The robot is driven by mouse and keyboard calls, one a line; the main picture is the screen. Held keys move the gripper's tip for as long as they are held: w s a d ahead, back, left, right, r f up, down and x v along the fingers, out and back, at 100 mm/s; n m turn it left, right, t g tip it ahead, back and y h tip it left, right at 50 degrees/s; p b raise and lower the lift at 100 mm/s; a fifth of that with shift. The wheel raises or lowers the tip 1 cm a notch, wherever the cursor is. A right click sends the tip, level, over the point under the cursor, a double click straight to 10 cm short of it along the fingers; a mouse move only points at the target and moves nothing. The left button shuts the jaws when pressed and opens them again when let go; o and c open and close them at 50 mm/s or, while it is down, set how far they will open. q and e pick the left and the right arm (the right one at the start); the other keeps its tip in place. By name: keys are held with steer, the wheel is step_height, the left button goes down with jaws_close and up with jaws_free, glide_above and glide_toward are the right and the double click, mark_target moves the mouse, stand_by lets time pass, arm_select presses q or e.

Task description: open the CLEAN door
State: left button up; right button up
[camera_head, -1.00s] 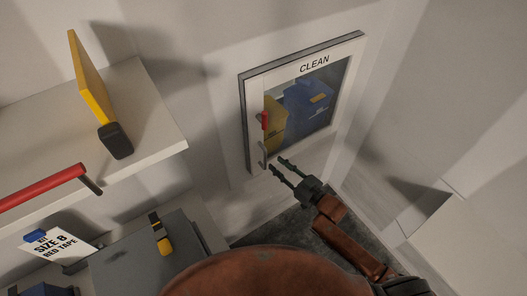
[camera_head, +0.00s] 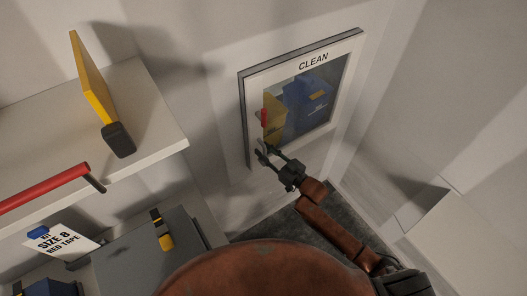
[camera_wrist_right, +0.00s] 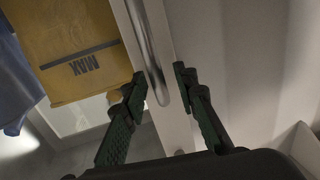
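The CLEAN door (camera_head: 346,52) is a white-framed glass panel in the wall and looks shut. Its grey bar handle (camera_head: 261,146) is at the door's lower left, partly hidden by my gripper in the head view. In the right wrist view the handle (camera_wrist_right: 148,42) runs down between my fingers. My right gripper (camera_head: 267,151) is at the handle's lower end. In the wrist view the right gripper (camera_wrist_right: 161,78) is open, with one finger on each side of the bar and a gap at the right. My left gripper is not in view.
Behind the glass are a yellow item (camera_head: 272,118) and blue items (camera_head: 302,105). A red piece (camera_head: 263,118) sits above the handle. At left, a shelf (camera_head: 160,135) holds a yellow-and-black tool (camera_head: 95,90). A grey case (camera_head: 125,265) stands below.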

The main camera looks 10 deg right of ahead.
jaws_close()
stand_by(0.4)
